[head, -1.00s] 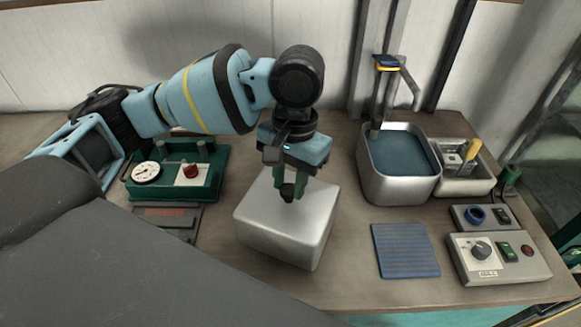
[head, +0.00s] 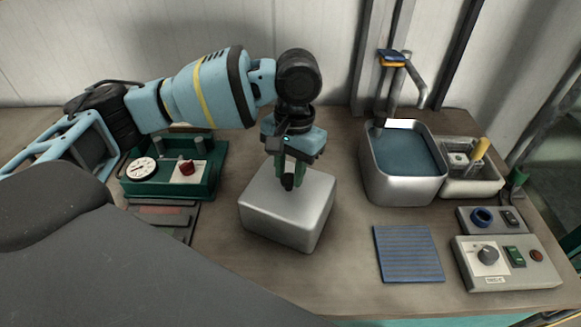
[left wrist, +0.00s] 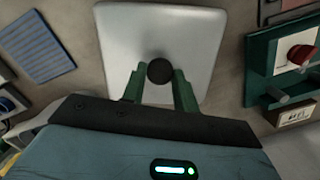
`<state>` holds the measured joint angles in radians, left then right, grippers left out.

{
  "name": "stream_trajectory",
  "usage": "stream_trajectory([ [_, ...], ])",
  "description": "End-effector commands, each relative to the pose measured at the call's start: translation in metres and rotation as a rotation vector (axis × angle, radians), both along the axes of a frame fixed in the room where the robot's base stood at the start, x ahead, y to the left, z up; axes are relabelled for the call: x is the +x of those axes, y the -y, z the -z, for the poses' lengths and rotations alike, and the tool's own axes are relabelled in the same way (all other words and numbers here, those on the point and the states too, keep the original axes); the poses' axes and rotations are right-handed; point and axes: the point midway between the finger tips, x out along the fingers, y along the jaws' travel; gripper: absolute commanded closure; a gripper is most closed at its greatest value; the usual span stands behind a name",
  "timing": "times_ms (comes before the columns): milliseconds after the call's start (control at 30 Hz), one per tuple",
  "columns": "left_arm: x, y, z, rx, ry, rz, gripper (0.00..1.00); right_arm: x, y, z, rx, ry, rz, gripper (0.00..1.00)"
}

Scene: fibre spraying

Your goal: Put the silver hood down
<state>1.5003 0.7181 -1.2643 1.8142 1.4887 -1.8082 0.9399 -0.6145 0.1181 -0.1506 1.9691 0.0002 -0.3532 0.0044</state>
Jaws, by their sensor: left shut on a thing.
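The silver hood (head: 287,212) is a box-shaped metal cover with a dark knob on top, in the middle of the table in the head view. My left gripper (head: 288,182) points down over it and is shut on its dark knob. In the left wrist view the round black knob (left wrist: 160,71) sits between the green fingers, with the hood's pale top (left wrist: 185,35) behind it. The hood looks level and at or very near the table top; its exact contact is hard to tell. My right gripper is not in view.
A green device with a dial (head: 172,177) stands left of the hood. A blue ribbed mat (head: 408,253) lies to its right. Behind are a metal basin of liquid (head: 402,163) and a pale tray (head: 472,178). Control boxes (head: 508,262) stand at the right. Bare table lies in front.

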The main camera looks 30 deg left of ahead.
Motion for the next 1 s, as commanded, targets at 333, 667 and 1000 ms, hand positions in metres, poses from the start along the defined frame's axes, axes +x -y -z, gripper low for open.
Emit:
stream_trajectory([
  [333, 0.0, 0.0, 0.0, -0.001, 0.004, 0.0, 0.65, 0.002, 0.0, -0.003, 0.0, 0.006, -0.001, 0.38],
  [667, 0.0, 0.0, 0.0, 0.0, 0.002, 0.0, 0.49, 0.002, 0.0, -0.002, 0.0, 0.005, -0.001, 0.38],
  [1000, 0.004, 0.001, -0.027, -0.001, 0.007, -0.001, 0.49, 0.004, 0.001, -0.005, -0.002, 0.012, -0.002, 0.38],
])
